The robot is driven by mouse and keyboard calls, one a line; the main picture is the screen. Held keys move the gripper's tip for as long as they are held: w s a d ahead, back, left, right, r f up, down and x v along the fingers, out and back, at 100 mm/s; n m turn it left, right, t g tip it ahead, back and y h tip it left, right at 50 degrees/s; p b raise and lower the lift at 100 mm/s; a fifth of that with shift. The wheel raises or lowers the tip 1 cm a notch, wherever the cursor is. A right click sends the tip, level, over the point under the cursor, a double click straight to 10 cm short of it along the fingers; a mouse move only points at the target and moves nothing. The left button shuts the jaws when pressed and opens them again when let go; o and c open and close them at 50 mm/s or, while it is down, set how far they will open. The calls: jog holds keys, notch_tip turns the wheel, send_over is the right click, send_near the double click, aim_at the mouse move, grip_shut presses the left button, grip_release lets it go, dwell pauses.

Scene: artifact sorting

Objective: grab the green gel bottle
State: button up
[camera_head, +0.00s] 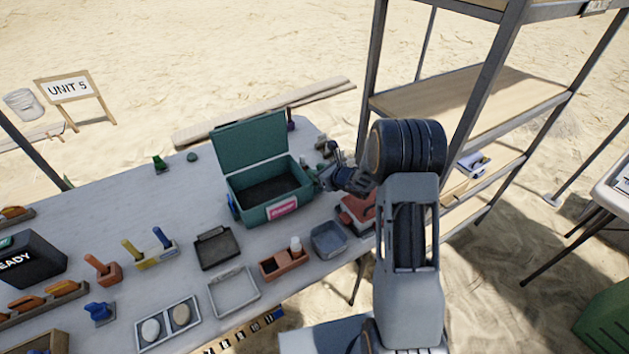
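A small green bottle-like object (159,163) stands upright at the far left part of the table. My gripper (324,170) is at the right side of the teal box, over the table's right end, pointing left. Its fingers are dark and small here, and the arm partly hides the area. Whether they are apart or hold something cannot be made out.
The open teal box (262,213) stands mid-table with its lid up. Metal shelving (470,104) rises at right. The table's back left is mostly clear.

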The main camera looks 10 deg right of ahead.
grip_shut()
jog(key=shift+r, duration=0.15)
